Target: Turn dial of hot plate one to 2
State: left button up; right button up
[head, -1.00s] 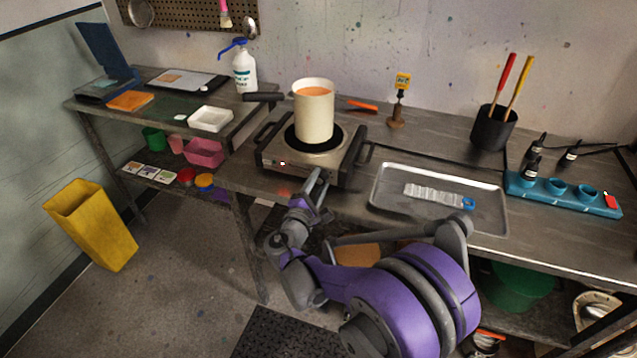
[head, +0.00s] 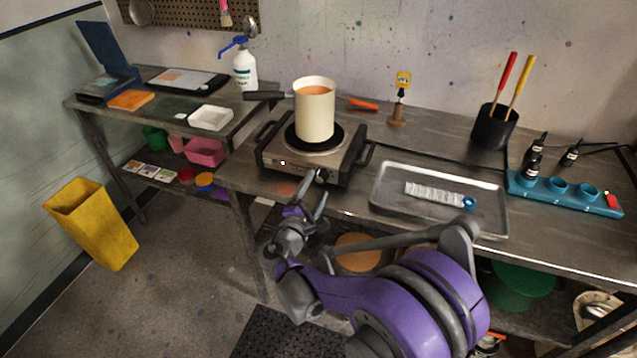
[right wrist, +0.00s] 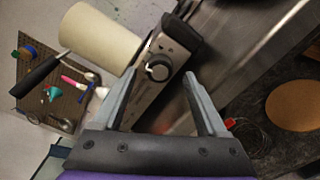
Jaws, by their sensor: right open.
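The hot plate (head: 350,160) is a steel box with dark side handles on the bench, with a cream pot (head: 315,118) of orange liquid on its black burner. Its black dial (head: 321,174) is on the front face, right of a small pale lamp (head: 283,163). My right gripper (head: 315,191) is open and empty just in front of the dial. In the right wrist view the dial (right wrist: 158,67) lies between the fingertips and slightly beyond them, apparently not touched. The dial has a pale mark, but its number is not readable. My left gripper is not in view.
A metal tray (head: 385,202) with a labelled strip lies right of the hot plate. A blue rack (head: 540,188) with bottles is at the right, a yellow bin (head: 92,225) on the floor.

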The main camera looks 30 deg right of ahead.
jog(key=v, duration=0.8)
jog(key=s+d+f+m+g+y+p, duration=0.1)
jog(key=s+m+g+y+p, duration=0.1)
jog(key=s+m+g+y, duration=0.3)
jog(key=s+d+m+g+y+p, duration=0.1)
jog(key=s+d+m+p, duration=0.15)
jog(key=s, duration=0.45)
jog(key=s+a+r+m+y+p, duration=0.1)
jog(key=s+a+m+y+p, duration=0.3)
jog(key=s+a, duration=0.5)
jog(key=a+m+y, duration=0.1)
jog(key=m+y, duration=0.1)
jog(key=y, duration=0.1)
jog(key=shift+s+y, duration=0.2)
jog(key=shift+y, duration=0.1)
